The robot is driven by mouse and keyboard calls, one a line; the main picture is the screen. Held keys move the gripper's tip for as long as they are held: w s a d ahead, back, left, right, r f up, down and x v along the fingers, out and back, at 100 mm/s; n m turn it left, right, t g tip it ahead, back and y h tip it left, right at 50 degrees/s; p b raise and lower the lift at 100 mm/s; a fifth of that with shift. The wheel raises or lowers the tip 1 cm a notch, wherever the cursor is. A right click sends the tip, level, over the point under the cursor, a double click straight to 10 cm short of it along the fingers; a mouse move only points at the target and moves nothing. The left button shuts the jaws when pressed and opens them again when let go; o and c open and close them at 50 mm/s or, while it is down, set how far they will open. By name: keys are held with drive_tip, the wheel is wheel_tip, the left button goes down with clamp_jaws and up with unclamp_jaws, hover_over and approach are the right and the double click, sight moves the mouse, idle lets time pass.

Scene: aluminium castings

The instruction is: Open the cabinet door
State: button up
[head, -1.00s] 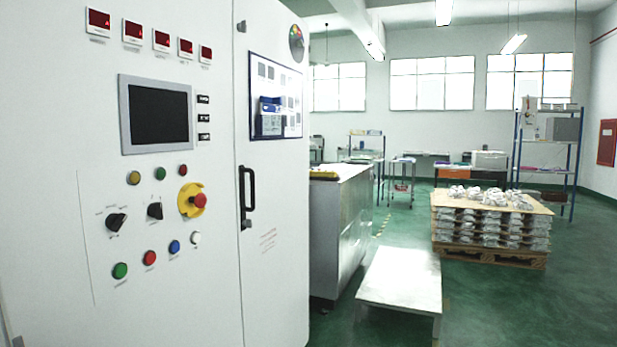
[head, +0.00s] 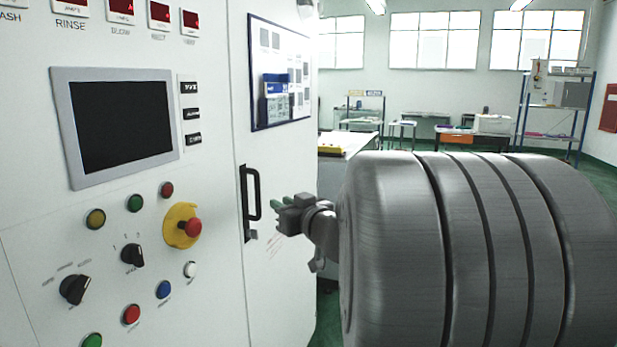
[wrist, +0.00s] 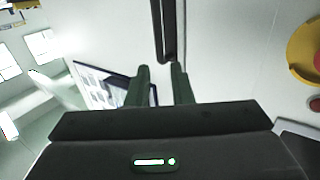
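The white cabinet door (head: 285,165) is closed, flush with the control panel to its left. Its black vertical bar handle (head: 257,196) sits near the door's left edge. My gripper (head: 277,204) is just right of the handle, pointing at it. In the wrist view the two dark fingers (wrist: 161,68) are apart with nothing between them. The handle (wrist: 167,30) also shows there, just beyond the fingertips and closer in line with the right finger. Whether a fingertip touches the handle cannot be told.
The control panel left of the door has a dark screen (head: 123,124), knobs, buttons and a red emergency stop on a yellow plate (head: 181,226). A framed notice board (head: 280,75) is on the door above the handle.

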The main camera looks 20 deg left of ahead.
sight(258, 187)
drive_tip(key=p+x, duration=0.1)
drive_tip(key=x, duration=0.3)
drive_tip(key=p+x, duration=0.2)
drive_tip(key=x, duration=0.3)
drive_tip(key=p+x, duration=0.1)
drive_tip(key=x, duration=0.4)
drive_tip(key=shift+w+r+p, duration=0.1)
drive_tip(key=shift+r+p, duration=0.25)
drive_tip(key=shift+r, duration=0.05)
drive_tip(key=shift+d, duration=0.1)
clamp_jaws()
